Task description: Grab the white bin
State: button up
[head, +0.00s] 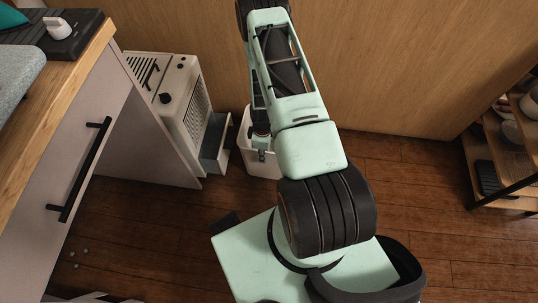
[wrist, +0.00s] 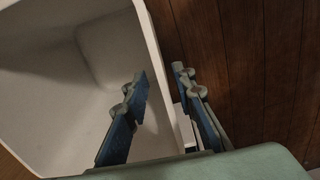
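The white bin (head: 262,170) stands on the floor by the wooden wall, partly hidden behind my arm in the head view. In the wrist view the white bin (wrist: 65,75) fills the left side, and its inside looks empty. My gripper (wrist: 161,78) is open across the bin's right side wall. One blue-padded finger is inside the bin and the other is outside. The wall passes between them, and a gap seems to show beside each finger. In the head view my gripper (head: 262,153) is small at the bin's rim and mostly hidden.
A cream heater-like appliance (head: 180,95) with an open grey drawer (head: 215,143) stands close to the bin's left. A counter with a cabinet (head: 85,130) is on the left. A wooden shelf (head: 500,150) is at the right. The wooden floor (head: 420,185) between is clear.

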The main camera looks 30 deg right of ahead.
notch_tip(320, 180, down, 4)
jog(key=shift+s+f+b, duration=0.15)
jog(key=shift+b, duration=0.55)
grip_shut()
